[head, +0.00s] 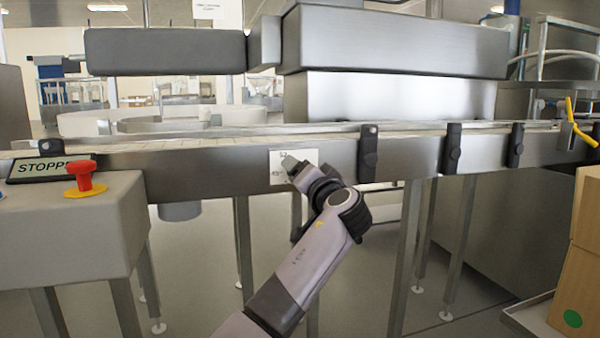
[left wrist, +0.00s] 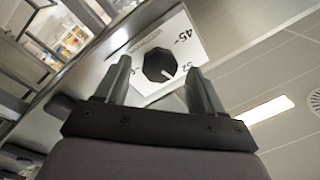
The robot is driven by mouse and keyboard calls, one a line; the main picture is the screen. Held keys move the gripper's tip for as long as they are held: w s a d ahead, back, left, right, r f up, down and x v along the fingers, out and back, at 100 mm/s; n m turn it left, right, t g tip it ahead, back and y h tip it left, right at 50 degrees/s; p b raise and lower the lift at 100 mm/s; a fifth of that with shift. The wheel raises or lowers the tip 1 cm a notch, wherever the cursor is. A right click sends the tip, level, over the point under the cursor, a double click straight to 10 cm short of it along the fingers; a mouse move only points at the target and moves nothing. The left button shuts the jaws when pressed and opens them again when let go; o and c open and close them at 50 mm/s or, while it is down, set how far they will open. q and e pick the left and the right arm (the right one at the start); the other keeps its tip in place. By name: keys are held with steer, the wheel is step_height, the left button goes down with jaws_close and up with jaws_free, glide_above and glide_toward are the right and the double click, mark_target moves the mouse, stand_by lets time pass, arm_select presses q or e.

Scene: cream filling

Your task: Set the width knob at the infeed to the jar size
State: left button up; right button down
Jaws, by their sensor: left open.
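The width knob (left wrist: 160,64) is black and many-sided, with a white pointer line towards the lower right. It sits on a white scale plate (left wrist: 181,38) where "45" and what looks like "52" can be read. The line points roughly towards the "52" side. In the left wrist view my left gripper (left wrist: 158,70) is open, with a finger on each side of the knob; contact cannot be told. In the head view my left gripper (head: 297,167) is at the scale plate (head: 276,178) on the conveyor's front rail, hiding the knob. My right gripper is not in view.
The conveyor rail (head: 205,172) runs across the head view, with black clamps (head: 368,152) along it. Cardboard boxes (head: 578,275) stand at right.

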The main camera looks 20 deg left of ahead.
arm_select(q)
steer(key=shift+p+v, duration=0.55)
steer(key=shift+v, duration=2.3)
